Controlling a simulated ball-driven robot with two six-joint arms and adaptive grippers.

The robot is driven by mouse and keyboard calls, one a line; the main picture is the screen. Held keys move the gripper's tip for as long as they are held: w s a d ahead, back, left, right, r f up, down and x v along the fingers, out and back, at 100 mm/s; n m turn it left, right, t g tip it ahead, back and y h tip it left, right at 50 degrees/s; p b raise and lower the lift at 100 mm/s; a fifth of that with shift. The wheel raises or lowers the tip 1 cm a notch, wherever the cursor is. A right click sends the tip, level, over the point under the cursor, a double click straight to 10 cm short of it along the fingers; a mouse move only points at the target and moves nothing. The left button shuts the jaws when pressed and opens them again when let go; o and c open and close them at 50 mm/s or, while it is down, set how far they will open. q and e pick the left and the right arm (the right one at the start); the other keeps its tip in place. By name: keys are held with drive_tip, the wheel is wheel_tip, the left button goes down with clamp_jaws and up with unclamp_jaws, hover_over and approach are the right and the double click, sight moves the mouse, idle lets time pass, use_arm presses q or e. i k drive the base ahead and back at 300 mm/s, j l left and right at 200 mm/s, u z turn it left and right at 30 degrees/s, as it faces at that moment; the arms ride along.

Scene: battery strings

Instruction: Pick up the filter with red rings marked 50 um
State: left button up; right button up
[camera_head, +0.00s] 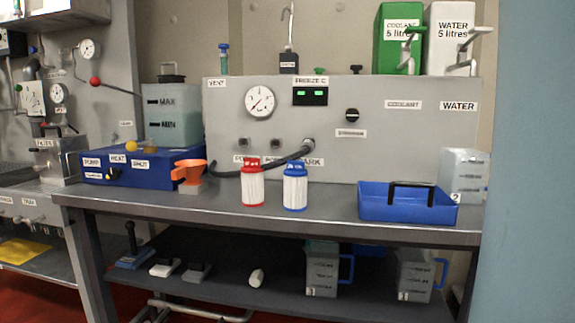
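A white filter with red rings (252,183) stands upright on the grey bench, near its middle. A similar white filter with blue rings (295,186) stands upright just to its right, with a small gap between them. Any micron marking on the filters is too small to read. Neither of my grippers shows in the head view.
The bench top (330,213) is clear in front of the filters. An orange funnel (190,172) and a blue box (140,165) are to the left. A blue tray (380,203) with a black handle is to the right. A hose (262,166) runs behind the filters.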

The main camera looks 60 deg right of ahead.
sight(253, 177)
drive_tip(key=z, duration=1.75)
